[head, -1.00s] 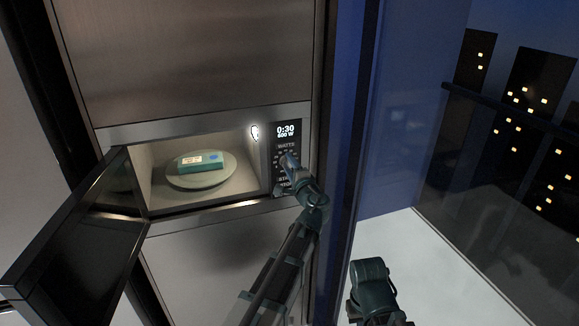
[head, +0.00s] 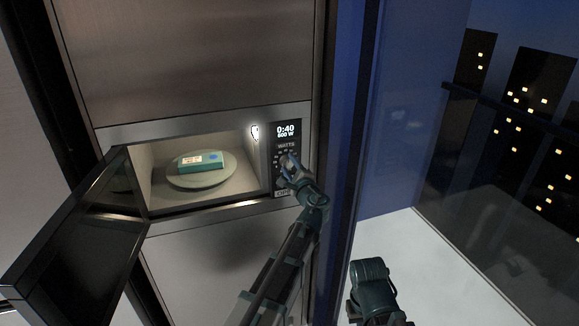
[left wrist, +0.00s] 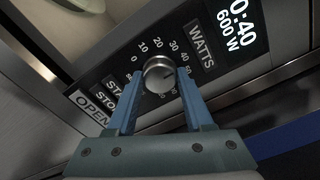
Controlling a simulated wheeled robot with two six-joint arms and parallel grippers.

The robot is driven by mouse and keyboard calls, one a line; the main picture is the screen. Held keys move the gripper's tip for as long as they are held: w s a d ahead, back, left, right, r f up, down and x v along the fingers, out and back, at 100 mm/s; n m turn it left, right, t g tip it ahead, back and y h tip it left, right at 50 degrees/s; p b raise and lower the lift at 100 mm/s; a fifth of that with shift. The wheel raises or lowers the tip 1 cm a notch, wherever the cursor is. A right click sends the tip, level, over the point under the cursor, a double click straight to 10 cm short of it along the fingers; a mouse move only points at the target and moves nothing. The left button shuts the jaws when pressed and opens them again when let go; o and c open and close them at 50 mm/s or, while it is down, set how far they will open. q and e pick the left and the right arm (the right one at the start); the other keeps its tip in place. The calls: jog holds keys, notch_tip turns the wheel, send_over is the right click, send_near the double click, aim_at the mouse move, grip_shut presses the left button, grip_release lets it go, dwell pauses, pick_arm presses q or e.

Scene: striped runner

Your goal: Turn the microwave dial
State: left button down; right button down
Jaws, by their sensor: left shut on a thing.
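The microwave (head: 205,124) is built into a steel cabinet. Its dial (left wrist: 158,74) is a round silver knob on the black control panel, ringed by numbers. The display (left wrist: 236,24) reads 0:40 and 600 W; it also shows in the head view (head: 286,131). My left gripper (left wrist: 157,84) is shut on the dial, with one blue finger on each side of it. In the head view my left gripper (head: 290,170) covers most of the dial. My right arm's end (head: 372,285) shows at the bottom, but its fingers are not visible.
The microwave door (head: 80,230) hangs open to the left. Inside, a teal box (head: 201,162) lies on a round plate (head: 190,181). START, STOP and OPEN buttons (left wrist: 93,103) sit beside the dial. A blue wall (head: 400,110) stands to the right of the cabinet.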

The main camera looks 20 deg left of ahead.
pick_arm(q)
jog(key=shift+c, duration=1.4)
grip_release()
jog(key=v, duration=1.4)
